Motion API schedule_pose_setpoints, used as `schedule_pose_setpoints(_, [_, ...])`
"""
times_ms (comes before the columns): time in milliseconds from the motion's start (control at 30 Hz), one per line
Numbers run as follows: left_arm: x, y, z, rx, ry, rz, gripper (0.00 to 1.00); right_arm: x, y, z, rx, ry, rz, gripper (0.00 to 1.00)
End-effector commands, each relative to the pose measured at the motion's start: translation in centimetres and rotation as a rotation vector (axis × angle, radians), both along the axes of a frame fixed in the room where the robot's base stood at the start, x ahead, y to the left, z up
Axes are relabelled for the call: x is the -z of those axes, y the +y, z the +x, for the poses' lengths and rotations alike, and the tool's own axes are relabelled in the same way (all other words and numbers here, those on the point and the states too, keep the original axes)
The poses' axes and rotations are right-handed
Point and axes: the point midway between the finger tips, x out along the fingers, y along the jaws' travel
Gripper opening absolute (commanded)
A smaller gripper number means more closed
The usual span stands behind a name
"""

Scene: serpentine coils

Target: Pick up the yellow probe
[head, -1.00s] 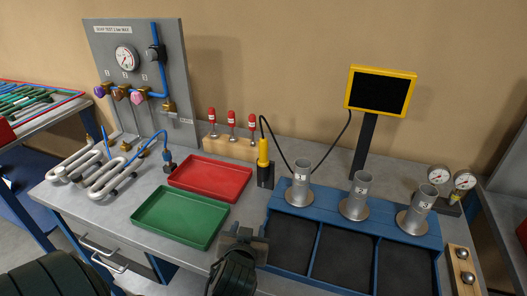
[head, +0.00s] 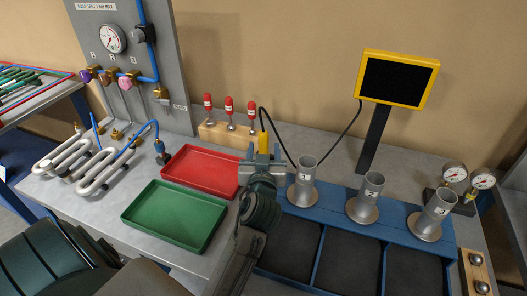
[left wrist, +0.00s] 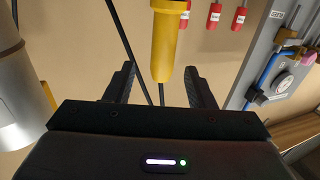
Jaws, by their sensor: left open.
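The yellow probe (head: 263,141) stands upright behind the red tray, with a black cable running from its top. Its dark holder and lower part are hidden behind my left gripper (head: 262,160) in the head view. In the left wrist view the yellow probe (left wrist: 167,42) shows large between the two fingers of my left gripper (left wrist: 161,82). The fingers are open, with a gap on each side of the probe. I cannot tell how deep it sits between them. My right gripper is not in view.
A metal cup (head: 304,184) stands close right of the left gripper on a blue rack (head: 335,202). A red tray (head: 203,170) and green tray (head: 175,214) lie to the left. Red-topped tools in a wooden block (head: 228,134) stand behind. A yellow-framed screen (head: 397,80) stands at right.

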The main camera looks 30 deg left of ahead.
Motion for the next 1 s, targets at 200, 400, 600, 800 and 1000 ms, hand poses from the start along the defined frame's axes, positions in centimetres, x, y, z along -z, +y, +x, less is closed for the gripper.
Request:
schedule_pose_setpoints(200, [-1.1, 1.6, 2.0, 0.000, 0.002, 0.005, 0.50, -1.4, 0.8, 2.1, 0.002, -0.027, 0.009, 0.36])
schedule_pose_setpoints(400, [-0.9, 2.8, 4.0, 0.001, 0.001, 0.001, 0.50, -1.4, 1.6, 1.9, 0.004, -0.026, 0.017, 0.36])
schedule_pose_setpoints(600, [-0.8, 2.9, 4.2, 0.001, 0.001, -0.002, 0.50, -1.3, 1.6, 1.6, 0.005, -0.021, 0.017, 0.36])
schedule_pose_setpoints(800, [-0.8, 2.9, 4.2, 0.001, 0.002, -0.001, 0.24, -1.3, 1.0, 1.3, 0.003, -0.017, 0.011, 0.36])
schedule_pose_setpoints(1000, [-0.8, 2.9, 4.2, 0.001, 0.002, -0.001, 0.00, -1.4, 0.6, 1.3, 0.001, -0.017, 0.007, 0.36])
